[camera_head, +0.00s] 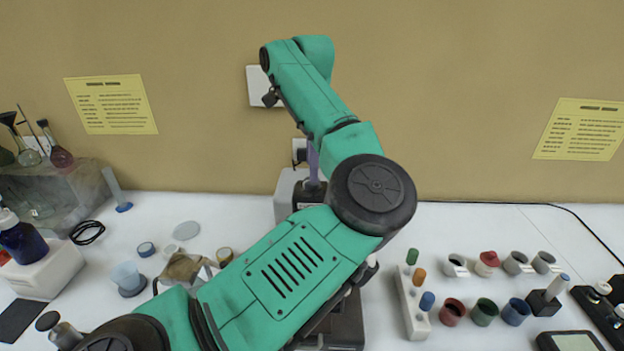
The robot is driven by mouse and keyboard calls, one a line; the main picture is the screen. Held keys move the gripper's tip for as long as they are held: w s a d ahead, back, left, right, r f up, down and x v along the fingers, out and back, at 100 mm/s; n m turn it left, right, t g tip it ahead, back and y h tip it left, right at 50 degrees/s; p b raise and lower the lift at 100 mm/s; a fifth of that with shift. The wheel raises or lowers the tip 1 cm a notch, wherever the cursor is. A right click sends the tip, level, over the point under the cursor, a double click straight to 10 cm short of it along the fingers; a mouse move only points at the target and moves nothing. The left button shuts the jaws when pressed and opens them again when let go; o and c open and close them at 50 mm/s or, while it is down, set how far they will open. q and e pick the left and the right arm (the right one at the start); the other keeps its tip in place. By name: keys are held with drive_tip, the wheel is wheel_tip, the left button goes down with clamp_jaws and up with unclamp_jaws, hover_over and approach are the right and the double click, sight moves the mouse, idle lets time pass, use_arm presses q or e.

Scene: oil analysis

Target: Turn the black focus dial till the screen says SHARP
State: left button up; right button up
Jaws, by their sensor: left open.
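My left arm (290,270) comes in from the lower left, bends at its large dark elbow and reaches up and back over the middle of the table. I cannot make out the left gripper's fingers, as the arm covers that area. A grey instrument (288,192) stands behind the elbow, mostly hidden. Its dark lower part (345,325) shows below the arm. I cannot make out the black focus dial. A small dark-framed device with a pale screen (575,342) is cut off at the lower right, and no text on it can be read. My right gripper is out of view.
A white rack with coloured caps (413,302) stands right of the arm, beside several small cups (484,312). A blue bottle (22,238) and glassware stand at the left. Clear table lies at the back left and back right.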

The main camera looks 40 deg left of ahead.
use_arm(q)
drive_tip(key=f, duration=0.3)
drive_tip(key=shift+w+a+f+p, duration=0.1)
drive_tip(key=shift+w+a+p, duration=0.1)
drive_tip(key=shift+p, duration=0.1)
drive_tip(key=shift+s+f, duration=0.1)
drive_tip(key=shift+f, duration=0.2)
drive_tip(key=shift+s+d, duration=0.2)
drive_tip(key=shift+c, duration=0.4)
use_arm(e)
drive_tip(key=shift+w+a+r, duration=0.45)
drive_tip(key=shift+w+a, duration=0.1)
use_arm(q)
drive_tip(key=shift+w+a, duration=0.1)
clamp_jaws()
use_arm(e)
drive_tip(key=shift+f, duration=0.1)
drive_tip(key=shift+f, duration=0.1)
